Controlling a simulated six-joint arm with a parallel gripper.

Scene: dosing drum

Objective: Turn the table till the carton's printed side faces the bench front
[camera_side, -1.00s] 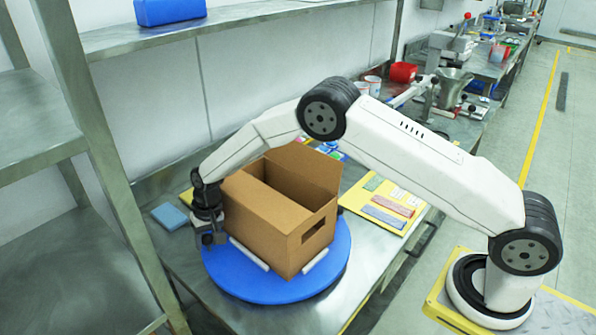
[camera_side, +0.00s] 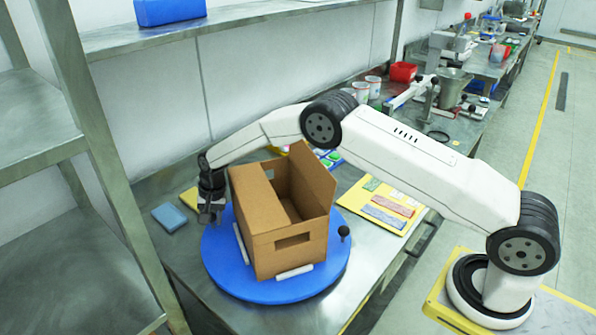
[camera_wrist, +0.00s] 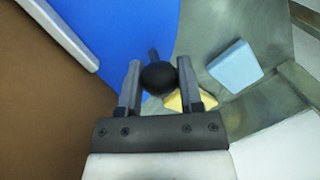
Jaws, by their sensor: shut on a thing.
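The blue turntable (camera_side: 222,270) lies on the steel bench and also shows in the wrist view (camera_wrist: 150,22). The open brown carton (camera_side: 262,255) stands upright on it between white strips (camera_side: 294,272); its side shows in the wrist view (camera_wrist: 40,100). A wall with a hand slot faces the camera; I see no print on the walls in view. My gripper (camera_side: 208,215) is at the table's left edge. In the wrist view my gripper (camera_wrist: 160,80) is shut on a black ball knob (camera_wrist: 158,78) at the table's rim. Another black knob (camera_side: 344,231) stands at the right rim.
A light blue block (camera_side: 170,217) lies left of the turntable, near my gripper. A yellow board with coloured strips (camera_side: 385,208) lies to the right. White cups and a red bin (camera_side: 403,72) stand farther back. A steel rack post (camera_side: 110,170) rises at the left.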

